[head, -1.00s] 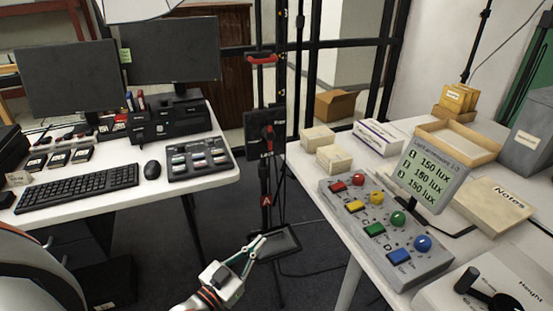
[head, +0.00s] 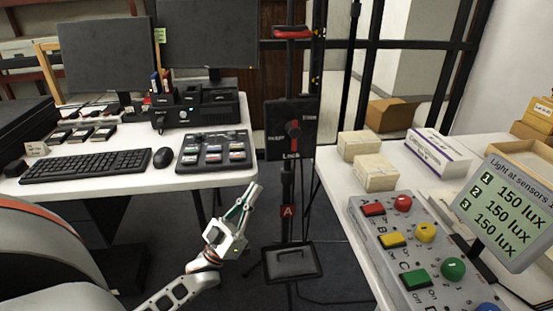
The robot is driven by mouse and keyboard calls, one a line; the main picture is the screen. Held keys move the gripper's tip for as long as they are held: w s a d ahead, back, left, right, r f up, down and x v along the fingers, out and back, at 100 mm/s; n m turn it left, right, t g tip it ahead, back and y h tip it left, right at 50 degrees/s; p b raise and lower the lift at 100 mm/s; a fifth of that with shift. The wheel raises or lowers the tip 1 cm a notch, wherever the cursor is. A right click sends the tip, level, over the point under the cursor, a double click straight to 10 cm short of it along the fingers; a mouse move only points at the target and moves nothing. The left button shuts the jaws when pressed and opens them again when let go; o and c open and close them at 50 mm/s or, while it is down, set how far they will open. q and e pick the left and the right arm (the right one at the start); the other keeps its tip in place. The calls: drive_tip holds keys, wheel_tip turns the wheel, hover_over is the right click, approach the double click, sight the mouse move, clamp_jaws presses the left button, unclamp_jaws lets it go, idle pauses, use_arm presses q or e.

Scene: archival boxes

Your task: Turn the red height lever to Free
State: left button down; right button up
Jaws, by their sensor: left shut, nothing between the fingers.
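The red height lever (head: 293,134) is mounted on a black plate (head: 272,122) on a dark upright stand between the two tables. The plate reads "Lock" below the lever; a smaller word at its upper right and one at its left are too small to read surely. The lever stands about upright, its lower end towards "Lock". My left gripper (head: 250,194) is shut and empty, below and left of the plate, apart from the lever. My right gripper does not show.
The left table (head: 215,183) holds a keyboard, mouse and black button panel (head: 213,151). The right table (head: 333,181) holds small boxes (head: 376,172), a grey button console (head: 381,256) and a light display (head: 507,205). A black tray (head: 292,262) is low on the stand.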

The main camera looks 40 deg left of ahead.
sight(293, 142)
use_arm(q)
drive_tip(key=x, duration=0.4)
drive_tip(key=w+f+x, duration=0.1)
drive_tip(key=x, duration=0.3)
drive_tip(key=w+f+x, duration=0.1)
drive_tip(key=x, duration=0.3)
drive_tip(key=shift+d, duration=0.15)
drive_tip(key=shift+w+r, duration=0.1)
drive_tip(key=shift+w, duration=0.15)
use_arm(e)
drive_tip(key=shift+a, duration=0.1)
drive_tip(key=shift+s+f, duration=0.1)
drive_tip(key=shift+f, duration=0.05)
